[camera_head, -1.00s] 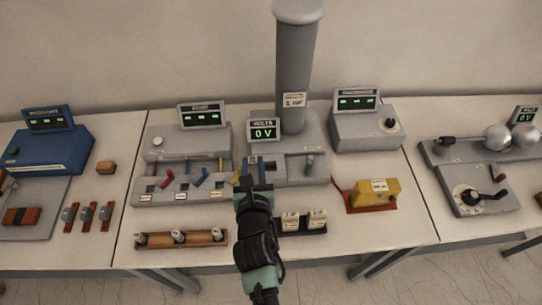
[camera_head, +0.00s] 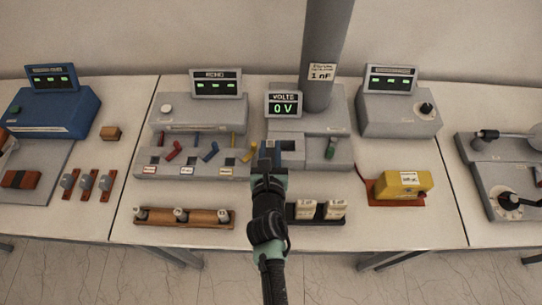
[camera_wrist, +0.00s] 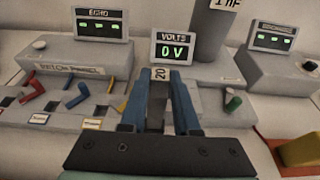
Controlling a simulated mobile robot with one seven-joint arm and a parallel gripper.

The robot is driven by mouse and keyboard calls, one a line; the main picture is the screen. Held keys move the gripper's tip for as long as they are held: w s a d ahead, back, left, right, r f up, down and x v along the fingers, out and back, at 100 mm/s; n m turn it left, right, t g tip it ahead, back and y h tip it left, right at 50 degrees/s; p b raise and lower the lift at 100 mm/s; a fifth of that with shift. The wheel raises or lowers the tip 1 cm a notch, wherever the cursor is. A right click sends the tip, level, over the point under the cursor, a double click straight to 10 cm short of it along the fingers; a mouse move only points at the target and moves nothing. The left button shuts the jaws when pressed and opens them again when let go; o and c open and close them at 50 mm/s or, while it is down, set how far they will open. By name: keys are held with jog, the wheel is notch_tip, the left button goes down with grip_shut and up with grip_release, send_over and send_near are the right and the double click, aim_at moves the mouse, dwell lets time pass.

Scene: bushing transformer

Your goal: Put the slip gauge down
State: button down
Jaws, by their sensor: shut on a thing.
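The slip gauge (camera_wrist: 160,75) is a small pale block marked "20", gripped between the blue fingertips in the wrist view. My gripper (camera_wrist: 160,92) is shut on it. In the head view my gripper (camera_head: 267,162) is at the front of the grey unit below the "0 V" display (camera_head: 283,104), by a dark recess. The gauge is too small and too covered by the fingers to make out clearly there. I cannot tell whether it touches any surface.
Left of my gripper is a grey switch panel (camera_head: 190,170) with coloured levers. A grey column (camera_head: 325,50) rises behind. A wooden rack (camera_head: 205,222) and a dark tray with pale blocks (camera_head: 335,209) lie in front.

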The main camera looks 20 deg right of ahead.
aim_at(270, 154)
jog(key=shift+f+b, duration=0.85)
jog(key=shift+f, duration=0.5)
jog(key=shift+f, duration=0.2)
jog(key=c, duration=0.7)
grip_release()
jog(key=shift+o, duration=0.2)
jog(key=shift+r, duration=0.25)
jog(key=v, duration=1)
jog(key=shift+s+a+f, duration=0.15)
jog(key=shift+s+f, duration=0.05)
jog(key=shift+s, duration=0.2)
jog(key=shift+s+a+r+b, duration=0.15)
jog(key=shift+s+r+b, duration=0.2)
jog(key=shift+s, duration=0.2)
